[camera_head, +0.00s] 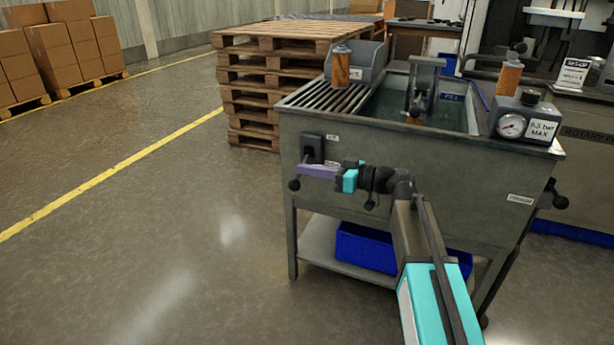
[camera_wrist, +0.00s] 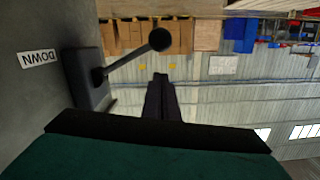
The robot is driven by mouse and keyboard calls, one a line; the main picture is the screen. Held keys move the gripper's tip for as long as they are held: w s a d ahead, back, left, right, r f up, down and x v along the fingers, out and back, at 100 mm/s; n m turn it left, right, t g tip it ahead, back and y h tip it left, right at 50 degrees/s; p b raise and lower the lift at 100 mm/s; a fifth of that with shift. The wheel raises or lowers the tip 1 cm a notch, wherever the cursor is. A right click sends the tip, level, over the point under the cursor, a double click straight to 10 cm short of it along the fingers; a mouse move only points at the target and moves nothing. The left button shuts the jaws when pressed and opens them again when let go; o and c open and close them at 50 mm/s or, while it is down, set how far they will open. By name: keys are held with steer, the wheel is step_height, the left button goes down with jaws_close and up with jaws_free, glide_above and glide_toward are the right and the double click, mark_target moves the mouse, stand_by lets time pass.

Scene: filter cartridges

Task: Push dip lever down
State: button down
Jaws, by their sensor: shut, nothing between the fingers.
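The dip lever's dark mount (camera_head: 312,148) is on the left end of the tank's front panel in the head view. Its arm slants down to a round black knob (camera_head: 294,184). The wrist view is upside down and shows the lever's knob (camera_wrist: 160,39), its rod and a DOWN label (camera_wrist: 39,57) beside the mount. My gripper (camera_head: 302,169) is shut and empty, with its purple fingers just above the knob. Its fingertips (camera_wrist: 161,76) appear apart from the knob in the wrist view. I cannot tell whether they touch the rod.
The grey tank (camera_head: 420,165) fills the area right of the lever. A pressure gauge (camera_head: 512,125) stands on its right corner, and a blue bin (camera_head: 365,248) sits on the shelf below. Stacked pallets (camera_head: 255,85) stand behind. The floor to the left is clear.

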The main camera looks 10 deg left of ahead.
steer(key=s+d+r+p, duration=0.1)
steer(key=d+r+p, duration=0.1)
steer(key=d, duration=0.8)
steer(key=shift+s, duration=0.2)
steer(key=shift+p, duration=0.3)
